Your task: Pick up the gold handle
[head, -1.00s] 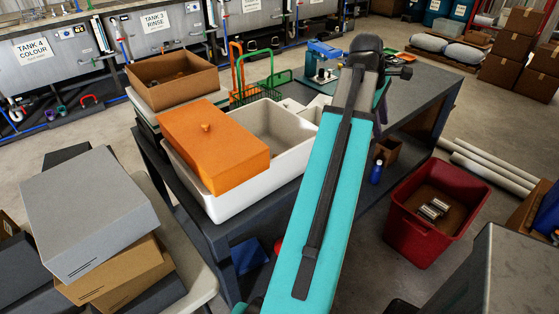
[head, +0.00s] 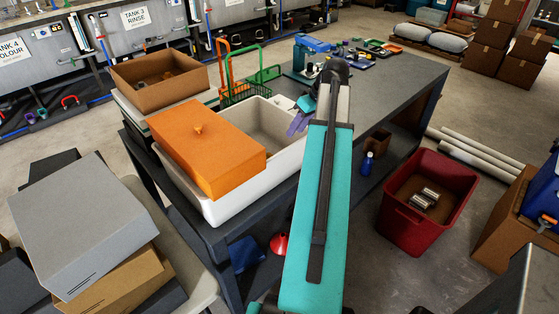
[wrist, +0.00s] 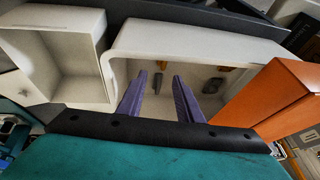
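A white two-part basin (head: 288,160) stands on the grey workbench, with an orange lid (head: 205,150) over its left part. In the wrist view, the basin (wrist: 200,47) holds a few small pieces. A gold-coloured piece (wrist: 222,68) lies near its far wall, partly hidden by the rim; I cannot tell for sure that it is the gold handle. A grey piece (wrist: 158,82) shows between my fingers, and a dark piece (wrist: 212,85) lies right of them. My gripper (wrist: 162,76) has its two purple fingers apart and empty. In the head view, my gripper (head: 299,121) is at the basin's right end.
The orange lid (wrist: 275,95) stands close right of my fingers in the wrist view. A red bin (head: 425,205) is on the floor at right. The bench's right part has free room.

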